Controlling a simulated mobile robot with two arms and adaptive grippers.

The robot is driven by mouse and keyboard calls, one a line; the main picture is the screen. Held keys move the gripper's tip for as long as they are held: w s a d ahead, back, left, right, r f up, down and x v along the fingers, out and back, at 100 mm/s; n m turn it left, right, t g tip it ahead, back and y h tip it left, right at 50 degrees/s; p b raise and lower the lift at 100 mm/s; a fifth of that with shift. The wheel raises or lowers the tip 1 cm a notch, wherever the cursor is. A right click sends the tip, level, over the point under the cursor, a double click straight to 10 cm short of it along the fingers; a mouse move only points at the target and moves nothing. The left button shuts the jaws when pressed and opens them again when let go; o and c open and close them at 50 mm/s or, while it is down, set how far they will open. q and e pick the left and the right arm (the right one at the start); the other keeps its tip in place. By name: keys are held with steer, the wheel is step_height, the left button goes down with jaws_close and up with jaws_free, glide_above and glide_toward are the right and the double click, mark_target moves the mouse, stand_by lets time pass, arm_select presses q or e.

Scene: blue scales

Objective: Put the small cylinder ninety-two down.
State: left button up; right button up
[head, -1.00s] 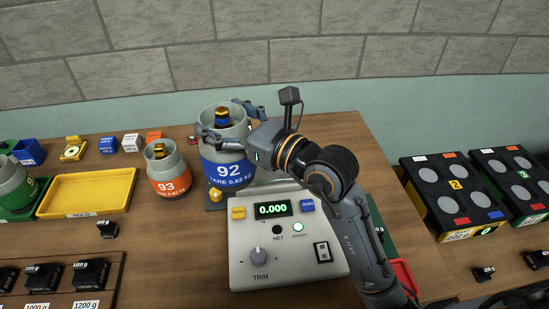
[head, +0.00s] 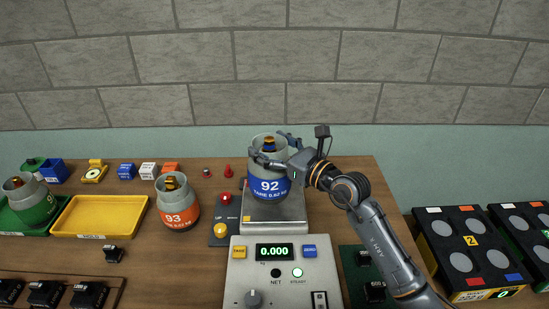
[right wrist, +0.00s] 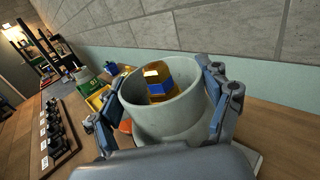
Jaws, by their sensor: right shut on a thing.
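The small cylinder ninety-two (head: 268,187) is grey with a blue band marked 92 and a brass valve inside its collar. In the head view it is upright over the scale's metal pan (head: 288,222). I cannot tell whether its base touches the pan; the display (head: 275,252) reads 0.000. My right gripper (head: 272,150) is shut on its collar, coming from the right. In the right wrist view, the fingers (right wrist: 162,112) lie on either side of the cylinder's collar (right wrist: 165,118). My left gripper is not in view.
An orange-banded cylinder 93 (head: 179,214) stands to the left, beside a small dark panel with red and yellow buttons (head: 222,212). A yellow tray (head: 100,235) and a green-banded cylinder (head: 35,204) are farther left. Black racks (head: 440,277) stand at the right. Bare wood lies behind the scale's right side.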

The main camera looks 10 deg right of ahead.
steer(key=shift+w+d+f, duration=0.45)
steer(key=shift+w+f, duration=0.2)
steer(key=shift+f, duration=0.05)
steer(key=f, duration=0.3)
steer(key=shift+w+d+f, duration=0.25)
steer(key=shift+f, duration=0.15)
steer(key=shift+f+b, duration=0.2)
steer(key=shift+b, duration=0.15)
steer(key=o, duration=1.8)
steer(key=shift+s+f, duration=0.1)
